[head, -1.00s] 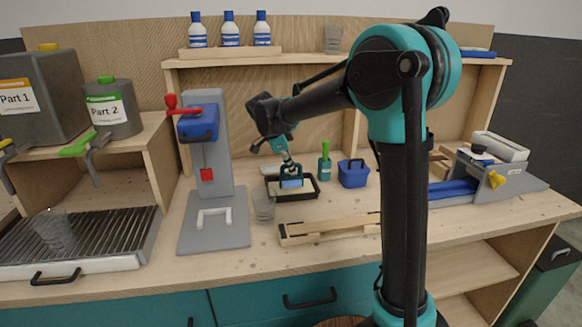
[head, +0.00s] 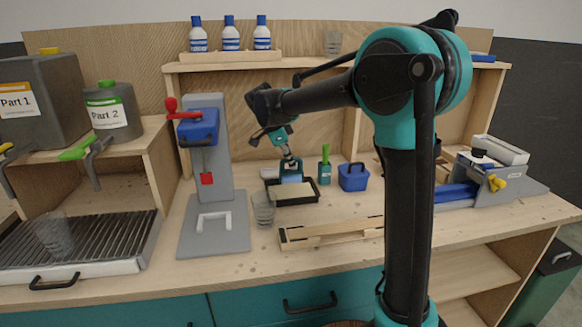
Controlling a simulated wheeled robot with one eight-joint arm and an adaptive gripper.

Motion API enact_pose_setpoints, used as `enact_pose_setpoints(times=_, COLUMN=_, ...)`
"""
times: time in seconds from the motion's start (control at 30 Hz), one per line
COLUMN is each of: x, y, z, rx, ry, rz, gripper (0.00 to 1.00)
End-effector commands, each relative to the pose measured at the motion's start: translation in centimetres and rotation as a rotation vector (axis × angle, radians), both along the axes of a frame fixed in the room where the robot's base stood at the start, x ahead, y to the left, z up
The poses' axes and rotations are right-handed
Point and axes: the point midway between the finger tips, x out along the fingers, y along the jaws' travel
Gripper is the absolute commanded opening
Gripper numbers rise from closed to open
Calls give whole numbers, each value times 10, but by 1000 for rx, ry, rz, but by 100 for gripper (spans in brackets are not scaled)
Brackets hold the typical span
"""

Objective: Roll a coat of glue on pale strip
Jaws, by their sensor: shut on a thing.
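My gripper (head: 291,168) points down over the back of a black tray (head: 316,197) in the middle of the bench. It is shut on the glue roller (head: 292,179), of which only a small pale-blue part shows below the fingers; its handle is mostly hidden. The roller is at the tray's back edge; I cannot tell whether it touches the tray. A flat cream-coloured layer of glue (head: 291,192) shows in the tray. The pale strip (head: 330,230) lies in a wooden holder at the bench front, its right end hidden behind my arm.
A clear cup (head: 264,208) stands at the tray's front left. A grey press (head: 213,222) is farther left. A green-handled brush pot (head: 325,170) and a blue box (head: 353,177) stand right of the tray. A blue-and-grey clamp fixture (head: 475,185) is far right.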

Motion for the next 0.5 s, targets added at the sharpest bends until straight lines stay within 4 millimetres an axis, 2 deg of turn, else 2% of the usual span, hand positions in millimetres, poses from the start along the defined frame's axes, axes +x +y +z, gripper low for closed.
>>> enact_pose_setpoints(times=0.5, x=0, y=0, z=33, rx=0, ry=0, rz=0, gripper=0)
